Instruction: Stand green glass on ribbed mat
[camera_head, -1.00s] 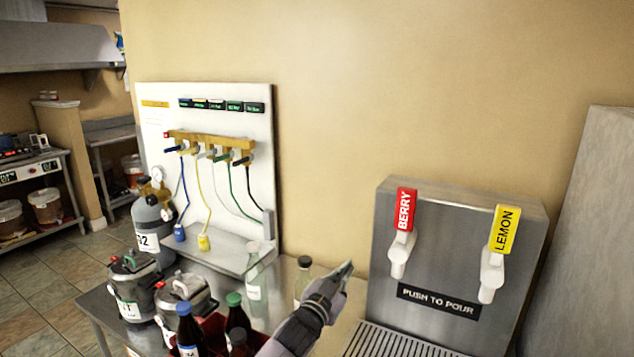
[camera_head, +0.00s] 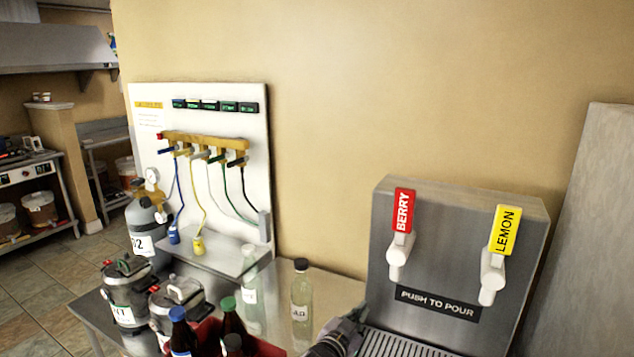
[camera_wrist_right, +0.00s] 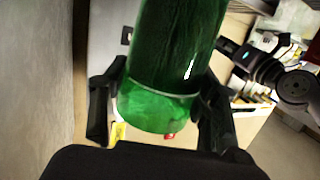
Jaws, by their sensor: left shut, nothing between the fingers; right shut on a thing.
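The green glass (camera_wrist_right: 165,65) shows large in the right wrist view, between the two fingers of my right gripper (camera_wrist_right: 158,108). The gripper is shut on it; its upper part runs out of the frame. The head view shows neither the glass nor my right gripper. My left gripper (camera_head: 350,332) is shut and empty at the bottom of the head view, just left of a ribbed grey surface (camera_head: 392,346) in front of the drink dispenser. I cannot tell whether this surface is the ribbed mat; its front is cut off.
The steel dispenser (camera_head: 440,250) has berry and lemon taps. Two clear bottles (camera_head: 301,305) (camera_head: 250,295) stand left of it on the metal table. A red crate (camera_head: 262,347) with dark bottles, metal pots (camera_head: 175,300) and a gas cylinder (camera_head: 145,230) crowd the left side.

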